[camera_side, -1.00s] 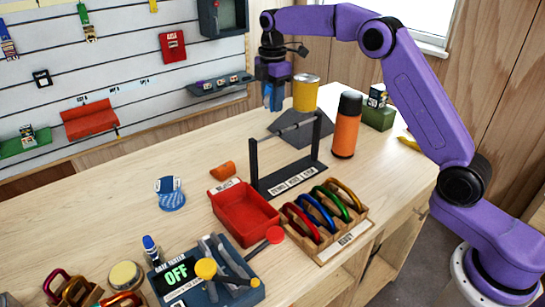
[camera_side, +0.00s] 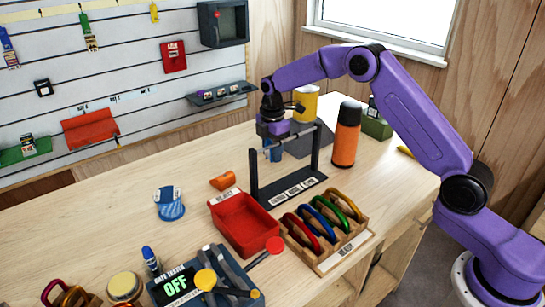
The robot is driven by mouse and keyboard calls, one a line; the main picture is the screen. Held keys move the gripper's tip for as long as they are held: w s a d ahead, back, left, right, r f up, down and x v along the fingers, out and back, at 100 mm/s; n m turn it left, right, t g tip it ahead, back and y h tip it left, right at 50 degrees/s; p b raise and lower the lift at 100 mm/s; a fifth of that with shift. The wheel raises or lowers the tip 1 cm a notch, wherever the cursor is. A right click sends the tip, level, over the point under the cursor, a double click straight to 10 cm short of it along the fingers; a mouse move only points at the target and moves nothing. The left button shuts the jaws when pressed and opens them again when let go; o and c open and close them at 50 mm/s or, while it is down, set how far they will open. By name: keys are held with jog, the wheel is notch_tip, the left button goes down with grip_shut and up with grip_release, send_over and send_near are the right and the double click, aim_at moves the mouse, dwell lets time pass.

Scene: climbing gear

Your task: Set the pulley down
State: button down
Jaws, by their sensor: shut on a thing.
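My gripper (camera_side: 272,152) is pointed down at the left end of the dark rail stand (camera_side: 297,187), close to its horizontal bar. It is shut on a small blue piece (camera_side: 272,150), which seems to be the pulley. The piece is small and partly hidden by the gripper and the stand's left post. I cannot tell whether it touches the bar. The stand has two uprights and a base with white labels.
A red tray (camera_side: 243,222) and a wooden rack (camera_side: 325,250) of coloured carabiners stand in front. An orange bottle (camera_side: 346,138) and a yellow can (camera_side: 306,103) are behind and right. An orange piece (camera_side: 222,181) lies left of the stand.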

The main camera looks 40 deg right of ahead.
jog(key=shift+f, duration=1.15)
jog(key=shift+f, duration=0.15)
jog(key=c, duration=0.7)
grip_release()
notch_tip(320, 180, up, 12)
jog(key=shift+r, duration=0.1)
